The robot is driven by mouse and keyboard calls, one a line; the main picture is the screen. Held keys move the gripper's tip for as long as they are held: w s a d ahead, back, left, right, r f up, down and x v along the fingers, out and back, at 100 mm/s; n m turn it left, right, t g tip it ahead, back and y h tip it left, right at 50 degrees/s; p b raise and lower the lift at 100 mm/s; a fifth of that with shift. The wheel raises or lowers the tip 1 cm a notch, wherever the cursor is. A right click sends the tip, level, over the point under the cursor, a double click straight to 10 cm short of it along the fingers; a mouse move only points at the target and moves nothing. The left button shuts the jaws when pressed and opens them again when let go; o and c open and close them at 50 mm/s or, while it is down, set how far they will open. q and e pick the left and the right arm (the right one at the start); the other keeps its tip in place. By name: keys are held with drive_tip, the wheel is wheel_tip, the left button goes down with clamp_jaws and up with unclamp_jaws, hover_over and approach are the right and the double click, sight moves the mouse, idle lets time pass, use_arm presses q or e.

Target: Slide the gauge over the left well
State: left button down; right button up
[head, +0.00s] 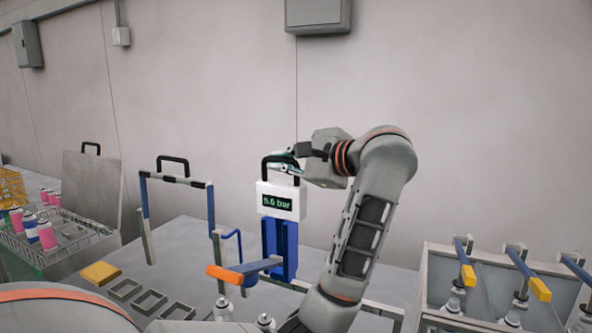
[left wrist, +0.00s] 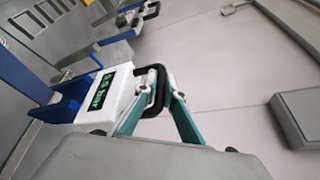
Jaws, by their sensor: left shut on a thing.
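The gauge (head: 278,202) is a white box with a green "5.6 bar" readout and a black loop handle on top. It is upright in front of or on a blue post (head: 280,245); I cannot tell whether it touches it. My left gripper (head: 290,160) is shut on the gauge's handle. The left wrist view also shows the gauge (left wrist: 103,92), with the green fingers of the left gripper (left wrist: 160,84) at the black handle. I cannot make out the left well for certain; the area under the gauge is partly hidden. My right gripper is not in view.
An orange-tipped lever (head: 222,273) juts out beside the blue post. A frame with a black handle (head: 172,165) stands left. A yellow block (head: 100,273) and empty square holders (head: 124,289) lie on the table. A crate of cans (head: 62,245) is far left; a grey-walled station (head: 432,285) is right.

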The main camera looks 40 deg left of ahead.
use_arm(q)
drive_tip(key=s+a+b, duration=0.1)
drive_tip(key=s+a, duration=0.1)
drive_tip(key=a, duration=0.4)
drive_tip(key=shift+a+b, duration=0.35)
drive_tip(key=shift+a, duration=0.05)
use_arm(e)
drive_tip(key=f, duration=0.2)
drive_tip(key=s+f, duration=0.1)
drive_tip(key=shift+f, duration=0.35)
use_arm(q)
drive_tip(key=shift+s, duration=0.1)
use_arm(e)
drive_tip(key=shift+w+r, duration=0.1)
use_arm(q)
drive_tip(key=c, duration=2.1)
unclamp_jaws()
drive_tip(key=shift+a, duration=0.15)
drive_tip(key=shift+c, duration=0.2)
drive_tip(key=shift+s, duration=0.1)
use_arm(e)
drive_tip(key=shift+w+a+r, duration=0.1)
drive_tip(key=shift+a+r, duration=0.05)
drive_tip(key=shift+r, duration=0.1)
